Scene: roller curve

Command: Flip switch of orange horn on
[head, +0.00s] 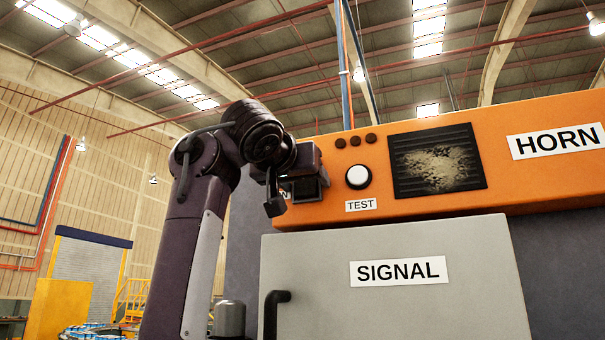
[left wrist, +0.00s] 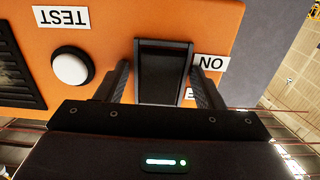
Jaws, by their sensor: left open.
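The orange horn panel (head: 330,209) carries a white HORN label (head: 558,141). Its black switch (left wrist: 163,75) shows in the left wrist view as a dark block in a frame, beside an upside-down ON label (left wrist: 210,63). A second label (left wrist: 190,95) is mostly hidden by a finger. My left gripper (head: 292,190) is at the panel's left end, where it covers much of the switch area in the head view. In the left wrist view its open fingers (left wrist: 158,72) stand on either side of the switch; contact cannot be told. My right gripper is out of view.
A white round button (head: 358,177) with a TEST label and a dark grille (head: 438,160) are right of the switch. Below is a grey SIGNAL box (head: 400,308) with a black handle (head: 272,310). Open hall space lies to the left.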

